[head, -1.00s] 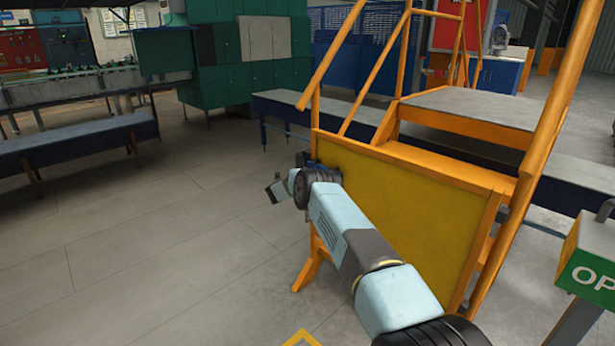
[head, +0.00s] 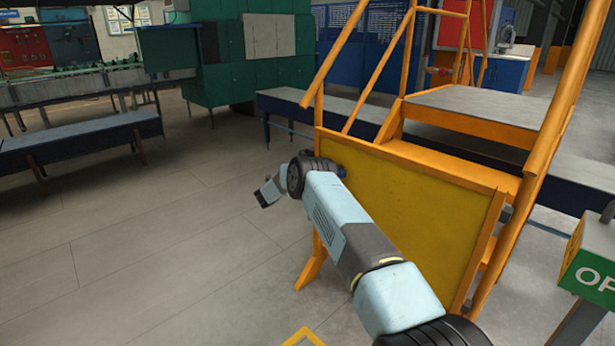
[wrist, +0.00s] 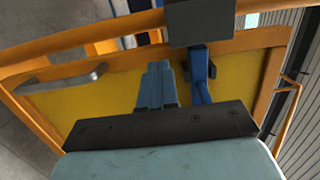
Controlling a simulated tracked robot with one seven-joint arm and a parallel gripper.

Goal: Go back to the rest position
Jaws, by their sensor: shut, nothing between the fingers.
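My gripper (wrist: 180,85) shows in the wrist view as blue finger parts beyond a dark cross bar. It is shut and holds nothing. The yellow panel of the orange-framed steps (head: 420,215) is behind it in that view. In the head view my light-blue arm reaches from the lower right up and left, in front of that panel. Its bent end with a dark tip is near the panel's left edge, over open floor. The fingers are not clear there. I see no amber bottles.
A long bench (head: 75,143) is at the left. Green cabinets (head: 240,60) stand at the back. A green sign box (head: 590,255) stands at the right edge. The grey floor (head: 130,260) at left and centre is clear.

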